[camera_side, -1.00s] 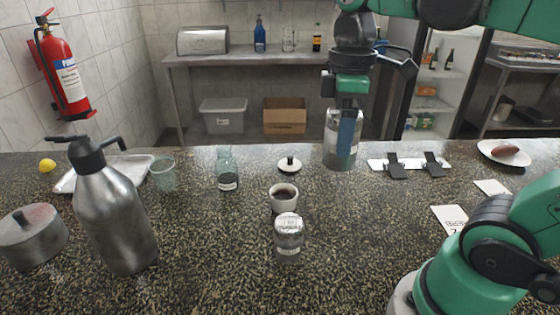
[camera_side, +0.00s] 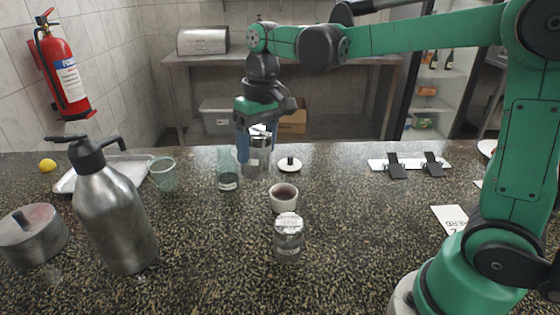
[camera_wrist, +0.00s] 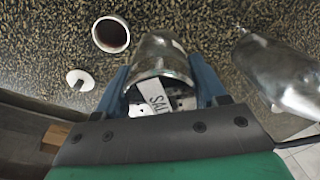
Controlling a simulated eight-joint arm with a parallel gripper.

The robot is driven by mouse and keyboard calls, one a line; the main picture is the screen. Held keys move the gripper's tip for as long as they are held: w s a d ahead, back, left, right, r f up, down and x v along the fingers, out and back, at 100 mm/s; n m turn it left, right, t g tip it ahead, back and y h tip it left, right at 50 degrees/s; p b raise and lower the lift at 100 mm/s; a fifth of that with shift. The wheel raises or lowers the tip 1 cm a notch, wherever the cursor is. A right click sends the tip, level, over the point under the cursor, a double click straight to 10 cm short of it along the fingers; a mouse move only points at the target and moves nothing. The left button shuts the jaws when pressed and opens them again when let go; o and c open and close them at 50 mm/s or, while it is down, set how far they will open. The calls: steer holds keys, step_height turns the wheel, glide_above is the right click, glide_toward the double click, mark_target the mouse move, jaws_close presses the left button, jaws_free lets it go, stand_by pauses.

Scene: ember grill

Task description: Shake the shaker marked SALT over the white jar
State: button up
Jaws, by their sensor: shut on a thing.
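My gripper (camera_side: 257,146) is shut on a metal-and-glass shaker (camera_side: 256,162). The wrist view shows this shaker (camera_wrist: 163,58) between the blue fingers (camera_wrist: 162,82), with SALT printed on its label. In the side view the shaker looks about upright, behind and left of the white jar; its height above the counter is hard to tell. The white jar (camera_side: 284,204) stands open with dark contents, and it also shows in the wrist view (camera_wrist: 111,48), apart from the shaker. A second shaker (camera_side: 289,240) stands in front of the jar; its label is unreadable.
A white lid (camera_side: 290,168) lies behind the jar. A glass flask (camera_side: 228,180) stands close left of the held shaker, with a glass tumbler (camera_side: 163,175) farther left. A metal flask (camera_side: 115,220) and pot (camera_side: 32,238) stand front left.

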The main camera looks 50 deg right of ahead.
step_height(320, 180, down, 3)
steer(key=w+a+t+y, duration=0.2)
steer(key=w+y, duration=0.1)
steer(key=y, duration=0.3)
steer(key=s+d+t+y, duration=0.2)
steer(key=d+t+y, duration=0.3)
steer(key=y, duration=0.8)
steer(key=shift+s+d+r+n+y, duration=0.3)
steer(key=shift+d+n+y, duration=0.1)
steer(key=shift+d, duration=0.3)
steer(key=shift+f, duration=0.1)
stand_by(0.7)
